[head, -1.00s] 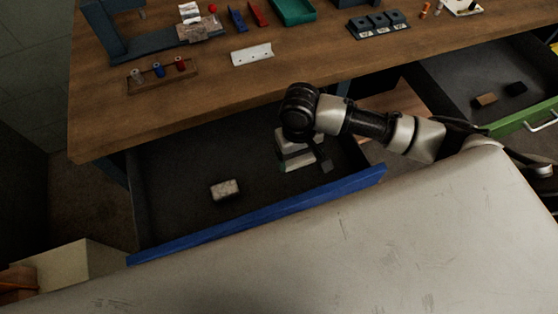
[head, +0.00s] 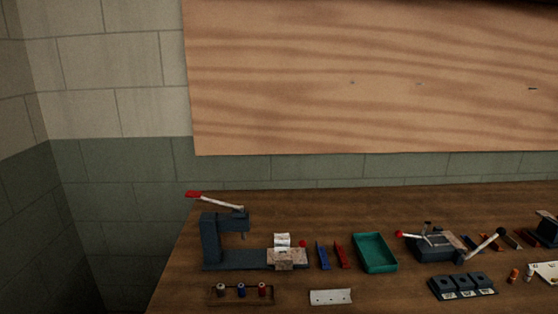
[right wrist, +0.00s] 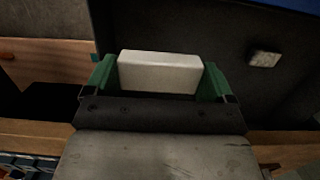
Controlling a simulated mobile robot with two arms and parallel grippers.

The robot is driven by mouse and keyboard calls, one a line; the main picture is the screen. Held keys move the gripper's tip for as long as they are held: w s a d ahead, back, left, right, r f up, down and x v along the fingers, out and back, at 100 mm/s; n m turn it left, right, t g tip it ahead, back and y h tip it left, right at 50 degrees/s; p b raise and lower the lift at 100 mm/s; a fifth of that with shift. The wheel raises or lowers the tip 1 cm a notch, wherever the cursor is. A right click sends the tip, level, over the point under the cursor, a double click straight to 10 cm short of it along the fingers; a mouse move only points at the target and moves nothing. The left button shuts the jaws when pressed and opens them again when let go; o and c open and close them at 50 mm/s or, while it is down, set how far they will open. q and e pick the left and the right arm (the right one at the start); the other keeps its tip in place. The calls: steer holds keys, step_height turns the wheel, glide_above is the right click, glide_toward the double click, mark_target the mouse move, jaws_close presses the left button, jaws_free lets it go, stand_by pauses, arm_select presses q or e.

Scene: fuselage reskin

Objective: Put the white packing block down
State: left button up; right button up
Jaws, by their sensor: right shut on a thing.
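In the right wrist view my right gripper (right wrist: 160,80) is shut on the white packing block (right wrist: 160,72). The block lies crosswise between the two green fingertips. It is held over or in the dark open drawer (right wrist: 225,25); I cannot tell whether it touches the drawer floor. A second, smaller pale block (right wrist: 265,58) lies in the drawer to the right, apart from the held one. The head view shows neither the gripper, the block nor the drawer. My left gripper is in no view.
In the head view the wooden bench (head: 390,295) carries a lever press (head: 212,240), a green tray (head: 374,252), a rack of spools (head: 240,293), a white bracket (head: 330,297) and dark bins (head: 462,287). A plywood board (head: 380,80) is on the wall behind.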

step_height(320, 180, up, 3)
steer(key=shift+f+p, duration=0.2)
steer(key=shift+p, duration=0.6)
steer(key=shift+w+a+r, duration=0.1)
steer(key=shift+w+a+b, duration=0.15)
steer(key=shift+a+b, duration=0.1)
steer(key=shift+b, duration=0.5)
steer(key=a+b, duration=0.1)
steer(key=b, duration=0.1)
steer(key=a+r+b, duration=0.1)
steer(key=b, duration=0.1)
steer(key=shift+w+a+r, duration=0.2)
steer(key=shift+w+a, duration=0.05)
steer(key=shift+w, duration=0.15)
steer(key=shift+s+a+r+b, duration=0.1)
steer(key=shift+a+r+b, duration=0.2)
steer(key=shift+b, duration=0.45)
steer(key=shift+r, duration=0.25)
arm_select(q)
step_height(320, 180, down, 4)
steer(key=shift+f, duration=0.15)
